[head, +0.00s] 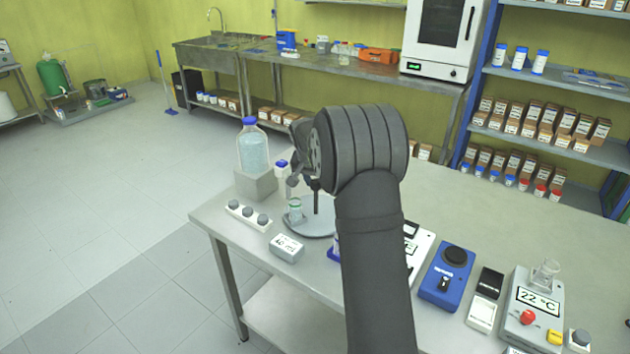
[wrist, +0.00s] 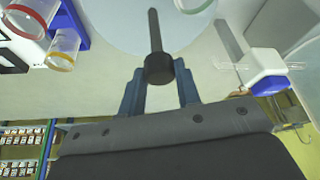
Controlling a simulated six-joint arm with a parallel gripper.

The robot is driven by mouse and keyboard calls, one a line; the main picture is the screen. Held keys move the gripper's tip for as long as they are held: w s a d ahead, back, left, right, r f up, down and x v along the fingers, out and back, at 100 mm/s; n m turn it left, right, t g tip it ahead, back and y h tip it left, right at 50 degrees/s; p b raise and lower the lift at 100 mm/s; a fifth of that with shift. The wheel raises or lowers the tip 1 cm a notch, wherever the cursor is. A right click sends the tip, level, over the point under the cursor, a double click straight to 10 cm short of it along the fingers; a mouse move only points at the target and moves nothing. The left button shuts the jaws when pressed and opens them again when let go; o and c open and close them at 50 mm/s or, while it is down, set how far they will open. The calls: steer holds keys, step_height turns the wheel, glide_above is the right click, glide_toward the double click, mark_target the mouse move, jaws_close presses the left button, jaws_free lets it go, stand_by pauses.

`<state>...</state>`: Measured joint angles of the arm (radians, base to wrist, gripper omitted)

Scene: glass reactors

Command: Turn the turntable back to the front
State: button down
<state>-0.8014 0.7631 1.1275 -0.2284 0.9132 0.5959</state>
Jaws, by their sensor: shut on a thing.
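The turntable (head: 318,228) is a pale grey disc on the bench. It also shows at the top of the wrist view (wrist: 115,22). A dark upright peg (wrist: 157,45) stands on it. My gripper (head: 308,186) is over the disc and shut on the peg; its two blue-grey fingers (wrist: 159,82) lie on either side of the peg's thick dark end in the wrist view. A small glass vial (head: 295,211) stands on the left part of the disc. My arm hides the right side of the disc in the head view.
A large blue-capped bottle (head: 253,150) on a grey block and a smaller blue-capped bottle (head: 281,170) stand behind the turntable. A switch strip (head: 248,215) and a grey display box (head: 286,248) are at left and front. A blue device (head: 447,275) stands right.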

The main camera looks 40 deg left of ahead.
steer(key=shift+n, duration=0.4)
steer(key=shift+w+d+n+g+y, duration=0.1)
steer(key=shift+n+g+y, duration=0.5)
steer(key=shift+n, duration=1.3)
steer(key=shift+n+y, duration=0.4)
steer(key=shift+n, duration=0.1)
steer(key=c, duration=1.1)
jaws_free()
steer(key=shift+o, duration=0.2)
steer(key=v, duration=1.7)
steer(key=shift+r, duration=0.2)
